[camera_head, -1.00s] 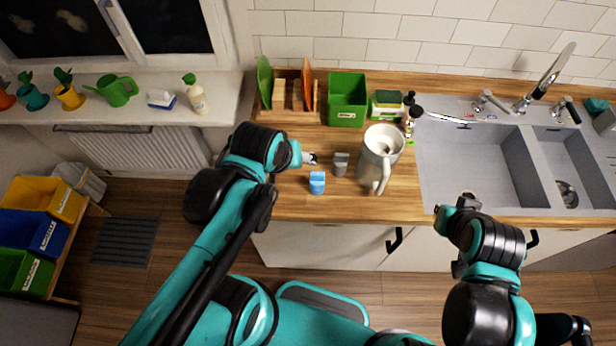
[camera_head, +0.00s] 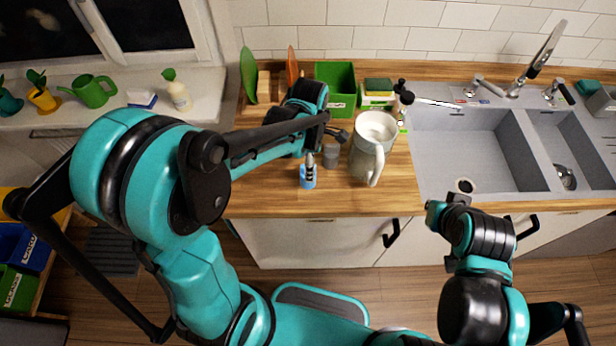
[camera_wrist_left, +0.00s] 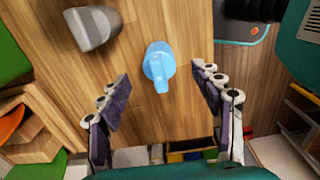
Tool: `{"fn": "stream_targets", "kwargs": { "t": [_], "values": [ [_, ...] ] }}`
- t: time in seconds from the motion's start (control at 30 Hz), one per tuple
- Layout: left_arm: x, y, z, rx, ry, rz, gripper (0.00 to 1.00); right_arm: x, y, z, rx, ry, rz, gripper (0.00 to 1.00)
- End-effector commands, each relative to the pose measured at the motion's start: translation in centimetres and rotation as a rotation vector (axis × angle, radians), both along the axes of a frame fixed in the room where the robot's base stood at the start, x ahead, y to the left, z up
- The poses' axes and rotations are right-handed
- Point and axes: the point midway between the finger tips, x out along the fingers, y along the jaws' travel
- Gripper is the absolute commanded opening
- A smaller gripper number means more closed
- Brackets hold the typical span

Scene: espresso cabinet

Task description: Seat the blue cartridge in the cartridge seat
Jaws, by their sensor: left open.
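The blue cartridge (camera_head: 308,182) stands on the wooden counter near its front edge. In the left wrist view, the blue cartridge (camera_wrist_left: 159,62) lies between the two open fingers, just beyond their tips. My left gripper (camera_head: 310,166) points down over the cartridge, open and empty; its fingers (camera_wrist_left: 162,76) show apart on either side, not visibly touching it. A grey block (camera_head: 331,156) stands beside the cartridge; it also shows in the left wrist view (camera_wrist_left: 92,28). I cannot identify the cartridge seat. My right gripper (camera_head: 447,208) is at the counter's front edge below the sink, its jaws unclear.
A large pale jug (camera_head: 366,154) with a handle stands right of the grey block. A green bin (camera_head: 336,85), a sponge (camera_head: 378,86) and a rack with upright boards (camera_head: 249,75) line the back. The sink (camera_head: 460,145) is to the right.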

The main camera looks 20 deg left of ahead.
Motion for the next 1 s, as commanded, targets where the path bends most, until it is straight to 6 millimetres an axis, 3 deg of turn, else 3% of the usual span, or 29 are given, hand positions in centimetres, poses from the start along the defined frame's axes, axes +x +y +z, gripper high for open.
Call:
{"fn": "stream_targets", "kwargs": {
  "t": [0.23,0.57,0.77,0.87,1.0],
  "values": [
    [0.1,0.3,-3.9,0.000,-0.001,-0.001,0.65,0.0,0.0,-1.4,0.000,0.000,0.000,0.00],
    [0.1,0.3,-4.5,0.000,-0.001,-0.002,0.65,0.0,0.0,-1.4,0.000,0.000,0.000,0.00],
    [0.1,0.3,-4.5,0.000,-0.001,-0.002,0.13,0.0,0.0,-1.4,0.000,0.000,0.000,0.00],
    [0.1,0.3,-4.5,-0.001,-0.001,-0.002,0.04,0.0,0.0,-1.4,0.000,0.000,0.000,0.00],
    [0.1,0.3,-4.5,-0.001,-0.001,-0.002,0.04,0.0,0.0,-1.4,0.000,0.000,0.000,0.00]
  ]
}}
